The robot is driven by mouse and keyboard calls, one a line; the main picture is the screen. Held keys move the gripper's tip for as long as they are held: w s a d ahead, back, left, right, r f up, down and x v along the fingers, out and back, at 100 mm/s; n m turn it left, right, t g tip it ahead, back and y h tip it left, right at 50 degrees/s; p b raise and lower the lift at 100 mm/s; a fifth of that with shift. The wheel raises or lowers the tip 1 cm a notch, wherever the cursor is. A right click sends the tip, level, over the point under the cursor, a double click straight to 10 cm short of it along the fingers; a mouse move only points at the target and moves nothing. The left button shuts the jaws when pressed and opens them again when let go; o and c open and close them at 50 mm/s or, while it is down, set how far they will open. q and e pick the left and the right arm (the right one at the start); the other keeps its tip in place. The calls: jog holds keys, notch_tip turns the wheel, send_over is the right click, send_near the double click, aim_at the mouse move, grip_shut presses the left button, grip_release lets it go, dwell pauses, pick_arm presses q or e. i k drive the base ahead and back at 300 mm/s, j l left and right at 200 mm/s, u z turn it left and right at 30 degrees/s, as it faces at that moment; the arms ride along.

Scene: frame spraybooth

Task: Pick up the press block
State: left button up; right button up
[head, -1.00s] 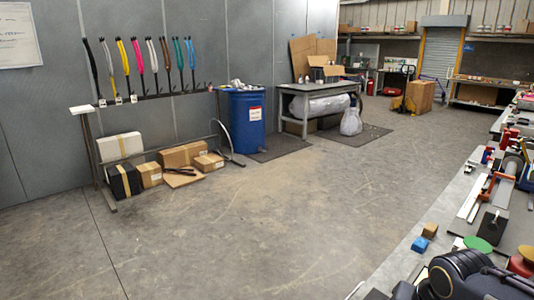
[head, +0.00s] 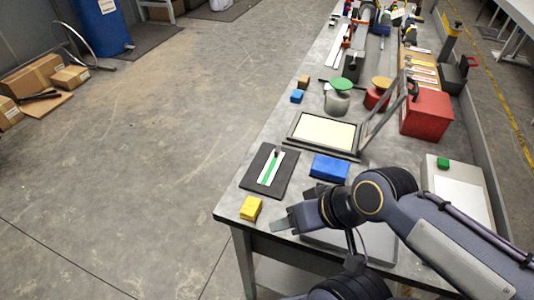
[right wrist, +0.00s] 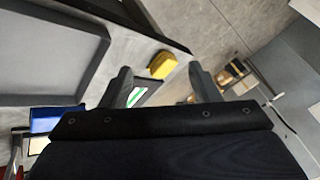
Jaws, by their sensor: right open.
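A yellow block (head: 250,208) lies at the near left corner of the grey workbench. It also shows in the right wrist view (right wrist: 163,64), beyond and between my fingertips. A larger blue block (head: 329,168) lies further back, and also shows at the left of the wrist view (right wrist: 45,120). No label shows which block is the press block. My right gripper (head: 290,215) is just right of the yellow block, apart from it. In the wrist view my right gripper (right wrist: 162,85) is open with nothing between its fingers. My left gripper is out of view.
A black board (head: 254,181) with a white and green strip lies behind the yellow block. A framed screen (head: 299,151), a red box (head: 427,115) and small blocks stand further back. A grey tray (head: 383,250) lies under my right arm. Open floor is left of the bench.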

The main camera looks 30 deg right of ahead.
aim_at(332, 170)
jog(key=z, duration=1.6)
